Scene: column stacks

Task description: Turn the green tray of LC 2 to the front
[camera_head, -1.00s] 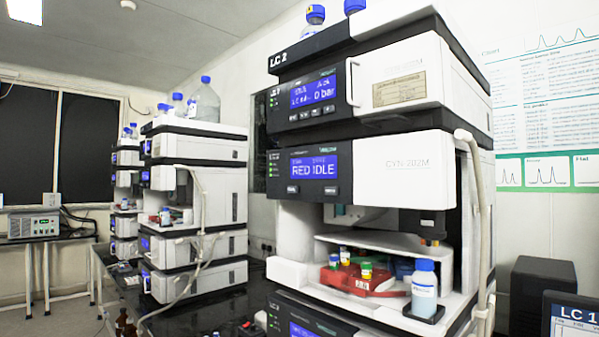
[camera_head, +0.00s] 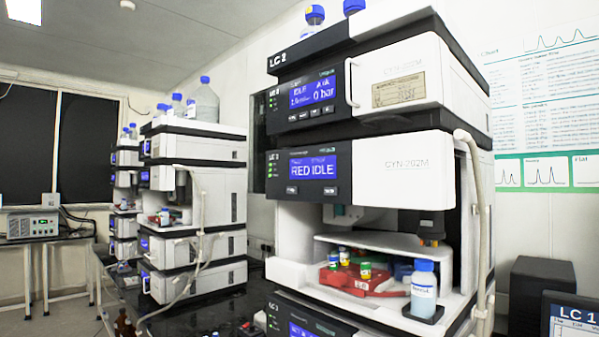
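The LC 2 column stack (camera_head: 400,85) stands large at the right, with its label on the top left edge. Its middle module display (camera_head: 313,167) reads "RED IDLE". A blue-capped bottle (camera_head: 424,288) stands at the bay's front right corner. My gripper is not in view.
Another stack (camera_head: 195,210) with bottles on top stands on the dark bench to the left. A pale hose (camera_head: 478,220) runs down LC 2's right side. A black box (camera_head: 541,295) and a monitor reading "LC 1" (camera_head: 573,318) stand at the lower right.

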